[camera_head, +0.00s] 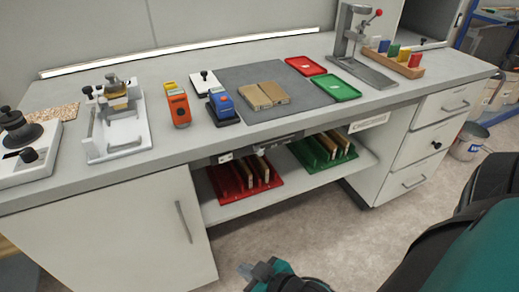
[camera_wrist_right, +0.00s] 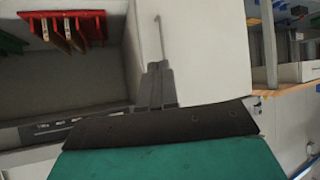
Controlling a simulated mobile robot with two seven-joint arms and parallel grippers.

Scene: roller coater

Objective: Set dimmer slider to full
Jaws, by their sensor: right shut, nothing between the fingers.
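I cannot tell for certain which part is the dimmer slider. A dark control strip (camera_head: 243,152) with small light parts runs under the bench's front edge; it seems to show in the right wrist view (camera_wrist_right: 70,128) as a dark strip with slots. A small white plate with a black knob (camera_head: 204,77) lies on the bench. My right gripper (camera_head: 248,270) is low in front of the bench, apart from it, shut and empty. Its closed fingers also show in the right wrist view (camera_wrist_right: 157,72), in front of a white cabinet. My left gripper is not in view.
The bench top (camera_head: 265,52) carries an orange device (camera_head: 178,108), a blue device (camera_head: 222,105), red (camera_head: 306,66) and green (camera_head: 335,88) trays and a press (camera_head: 350,45). Red (camera_head: 225,185) and green (camera_head: 310,155) racks stand on the shelf below. The floor in front is clear.

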